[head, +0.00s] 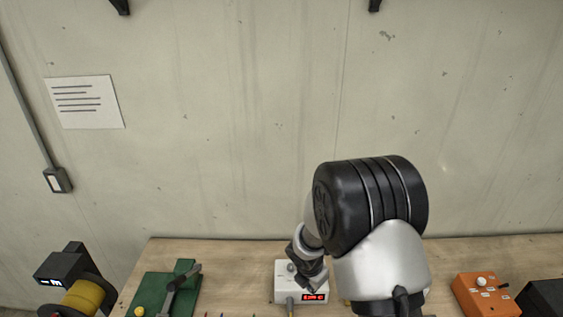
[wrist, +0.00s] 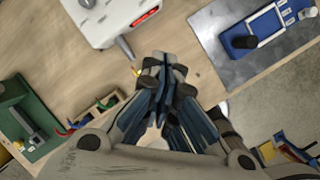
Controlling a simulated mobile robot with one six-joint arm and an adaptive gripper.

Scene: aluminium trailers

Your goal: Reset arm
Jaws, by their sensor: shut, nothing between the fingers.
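My gripper (wrist: 163,75) points down over the wooden workbench in the wrist view, its fingers together with nothing between them. In the head view my arm rises in front of the bench and partly covers the gripper (head: 309,280). A white box with a red lit display (head: 289,268) stands on the bench by the gripper; it also shows in the wrist view (wrist: 95,22), just beyond the fingertips. A grey stub sticks out of its near side, close to the fingertips. I cannot tell whether they touch.
A green fixture (head: 150,290) with a grey lever is at left; a yellow spool (head: 84,297) is beside it. An orange box (head: 484,295) is at right. A blue device (wrist: 270,22) lies on a metal plate (wrist: 222,66). A concrete wall (head: 230,120) stands behind.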

